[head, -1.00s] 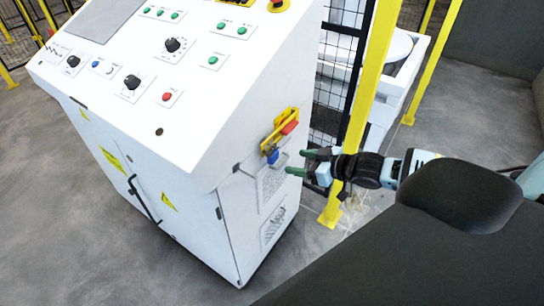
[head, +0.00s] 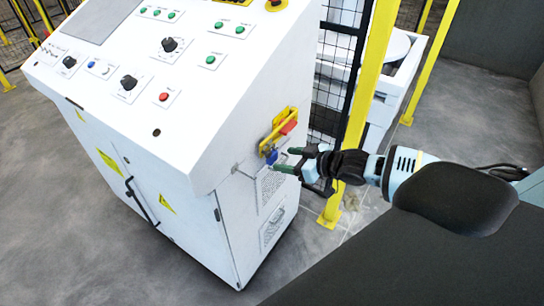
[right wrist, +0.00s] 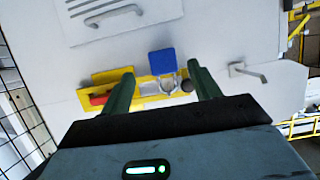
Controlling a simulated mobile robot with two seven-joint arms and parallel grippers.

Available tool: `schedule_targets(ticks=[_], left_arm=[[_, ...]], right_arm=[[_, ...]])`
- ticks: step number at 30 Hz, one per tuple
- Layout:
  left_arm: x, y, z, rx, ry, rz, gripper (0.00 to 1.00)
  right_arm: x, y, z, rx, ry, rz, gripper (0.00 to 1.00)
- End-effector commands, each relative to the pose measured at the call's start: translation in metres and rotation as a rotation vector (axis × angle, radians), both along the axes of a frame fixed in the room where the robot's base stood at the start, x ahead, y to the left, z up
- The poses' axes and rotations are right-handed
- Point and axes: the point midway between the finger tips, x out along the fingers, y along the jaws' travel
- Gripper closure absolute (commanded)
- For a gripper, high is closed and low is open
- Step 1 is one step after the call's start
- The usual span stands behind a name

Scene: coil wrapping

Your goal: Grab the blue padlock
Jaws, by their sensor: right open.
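The blue padlock (head: 271,157) hangs by its shackle from the yellow bracket (head: 279,133) on the right side of the white control cabinet. My right gripper (head: 283,160) is open, its green fingers pointing left at the padlock and very close to it. In the right wrist view the padlock (right wrist: 162,62) shows its square blue body and grey shackle, between the lines of the two open fingers (right wrist: 162,82) and just beyond their tips. I cannot tell whether a finger touches it. My left gripper is not in view.
A red handle (head: 289,127) sits on the yellow bracket. A small metal lever (right wrist: 250,71) sticks out of the cabinet beside it. The cabinet's sloped top (head: 120,110) carries buttons and knobs. A yellow post (head: 368,95) and black mesh fence stand close behind my right arm.

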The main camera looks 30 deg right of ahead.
Motion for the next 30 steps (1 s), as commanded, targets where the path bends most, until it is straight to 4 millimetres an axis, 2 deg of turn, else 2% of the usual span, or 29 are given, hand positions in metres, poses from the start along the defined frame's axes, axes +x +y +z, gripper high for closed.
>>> schedule_targets(ticks=[3,9,19,30], left_arm=[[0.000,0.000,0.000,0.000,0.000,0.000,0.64],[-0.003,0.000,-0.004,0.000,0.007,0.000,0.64],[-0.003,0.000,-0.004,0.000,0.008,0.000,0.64],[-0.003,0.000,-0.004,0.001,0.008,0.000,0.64]], right_arm=[[0.015,0.011,-0.005,0.004,-0.003,0.000,0.38],[0.029,0.016,-0.014,0.001,0.000,0.000,0.38],[0.032,0.018,-0.015,0.000,0.000,0.001,0.38],[0.032,0.018,-0.015,0.000,0.000,0.000,0.85]])
